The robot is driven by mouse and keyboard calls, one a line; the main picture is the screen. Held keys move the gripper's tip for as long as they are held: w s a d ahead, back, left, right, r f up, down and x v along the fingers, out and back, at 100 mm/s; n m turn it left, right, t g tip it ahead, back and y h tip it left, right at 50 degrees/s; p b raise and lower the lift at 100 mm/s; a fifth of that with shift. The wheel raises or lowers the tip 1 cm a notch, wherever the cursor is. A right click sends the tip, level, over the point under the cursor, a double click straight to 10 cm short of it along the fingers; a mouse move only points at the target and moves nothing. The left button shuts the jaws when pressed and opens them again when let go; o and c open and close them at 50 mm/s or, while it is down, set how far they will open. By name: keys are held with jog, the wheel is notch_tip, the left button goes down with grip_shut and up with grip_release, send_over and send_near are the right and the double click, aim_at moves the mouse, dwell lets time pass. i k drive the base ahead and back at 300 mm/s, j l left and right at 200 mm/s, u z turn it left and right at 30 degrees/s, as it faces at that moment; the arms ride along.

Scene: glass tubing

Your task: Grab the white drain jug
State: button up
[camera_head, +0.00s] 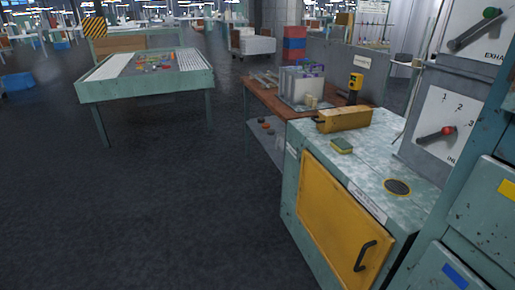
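I cannot make out a white drain jug in the head view. Some small pale cylinders (311,101) stand at the front of a grey tray on the brown bench (262,92), too small to identify. My gripper and arm are not in view.
A green cabinet (385,160) with a yellow door (335,215) stands at the right. On its top are a yellow box (344,119), a small sponge-like block (341,146) and a dark round plate (397,187). A green table (140,91) stands at the left. The dark floor (150,215) between is clear.

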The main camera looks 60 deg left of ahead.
aim_at(279, 144)
jog(key=i+j+u, duration=0.15)
jog(key=j+u, duration=0.25)
jog(key=i+j+u, duration=0.25)
jog(key=u, duration=0.15)
jog(key=i+j+u, duration=0.35)
jog(key=i+j, duration=1.45)
